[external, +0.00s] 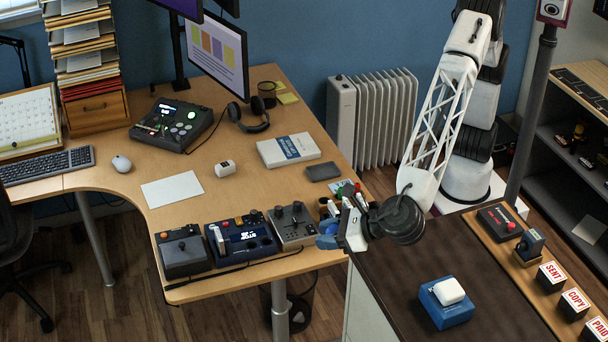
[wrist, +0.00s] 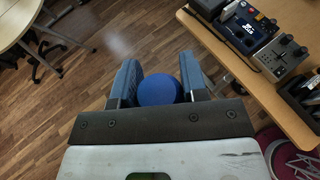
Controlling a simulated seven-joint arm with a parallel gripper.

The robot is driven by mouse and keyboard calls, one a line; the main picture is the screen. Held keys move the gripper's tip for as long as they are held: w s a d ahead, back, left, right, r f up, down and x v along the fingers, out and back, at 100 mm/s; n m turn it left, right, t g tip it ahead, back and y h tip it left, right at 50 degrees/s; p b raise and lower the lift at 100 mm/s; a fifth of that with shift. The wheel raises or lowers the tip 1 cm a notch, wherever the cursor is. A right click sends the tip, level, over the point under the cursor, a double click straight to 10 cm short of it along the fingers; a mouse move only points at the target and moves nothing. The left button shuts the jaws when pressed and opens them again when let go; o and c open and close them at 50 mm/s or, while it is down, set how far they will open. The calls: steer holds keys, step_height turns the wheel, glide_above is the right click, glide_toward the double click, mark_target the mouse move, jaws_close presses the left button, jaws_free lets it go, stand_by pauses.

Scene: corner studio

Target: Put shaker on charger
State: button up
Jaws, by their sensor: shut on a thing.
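My gripper (external: 329,238) is shut on a blue round shaker in the external view, above the gap by the wooden desk's front right corner. In the wrist view, the shaker (wrist: 158,90) sits between the two blue fingers of my gripper (wrist: 160,72), and the floor shows beyond it. In the external view the shaker is hard to tell from the blue fingers. I cannot tell for sure which thing is the charger. A flat dark grey pad (external: 323,172) lies bare on the wooden desk. A blue block (external: 446,313) with a white piece on top stands on the dark counter.
Control boxes (external: 242,238) line the desk's front edge, also in the wrist view (wrist: 250,33). A pen holder (external: 328,208) stands close to my gripper. A white book (external: 288,150) and headphones (external: 248,115) lie farther back. The dark counter's middle (external: 410,270) is clear.

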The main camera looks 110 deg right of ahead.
steer(key=s+a+r+n+y, duration=0.1)
steer(key=s+a+r, duration=0.1)
steer(key=s+a, duration=0.3)
steer(key=s+a+r, duration=0.2)
steer(key=a+r, duration=0.1)
steer(key=a, duration=0.4)
step_height(320, 180, up, 4)
steer(key=r+n+t+y, duration=0.1)
steer(key=n+y, duration=0.1)
glide_above(443, 289)
steer(key=shift+s+f, duration=0.1)
steer(key=shift+f, duration=0.15)
steer(key=shift+t, duration=0.3)
steer(key=shift+f, duration=2.05)
steer(key=shift+f, duration=2)
steer(key=shift+f, duration=0.1)
steer(key=o, duration=0.9)
